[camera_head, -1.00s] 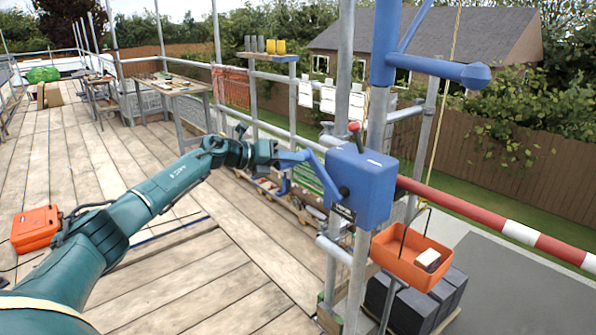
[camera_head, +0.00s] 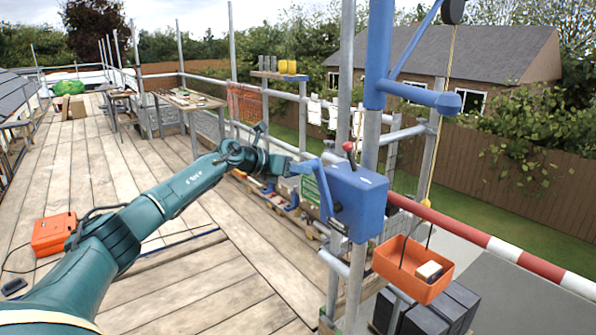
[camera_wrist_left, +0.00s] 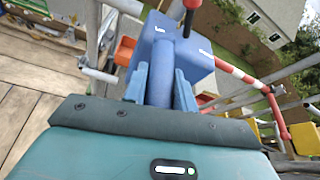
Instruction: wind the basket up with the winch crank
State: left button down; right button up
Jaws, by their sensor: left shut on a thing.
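The blue winch (camera_head: 358,205) is fixed to a scaffold pole, with its crank (camera_head: 323,187) on the left side and a red-knobbed lever (camera_head: 348,147) on top. My left gripper (camera_head: 297,166) is at the crank's outer end. In the left wrist view its two fingers (camera_wrist_left: 160,85) are shut around the blue crank handle (camera_wrist_left: 159,72). The orange basket (camera_head: 388,262) hangs from the rope (camera_head: 432,165), beyond and below the winch, holding a pale block (camera_head: 429,271). My right gripper is not in view.
A red-and-white rail (camera_head: 500,249) runs right from the winch pole. Dark stacked blocks (camera_head: 425,320) stand below the basket. An orange case (camera_head: 53,234) lies on the plank deck (camera_head: 200,285) at left. A workbench (camera_head: 186,101) stands further back.

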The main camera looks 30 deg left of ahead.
pick_arm(q)
jog(key=shift+d+r, duration=0.1)
jog(key=shift+d, duration=0.15)
jog(key=c, duration=1.1)
grip_release()
jog(key=b+v, duration=0.3)
jog(key=v, duration=1)
jog(key=shift+s, duration=0.15)
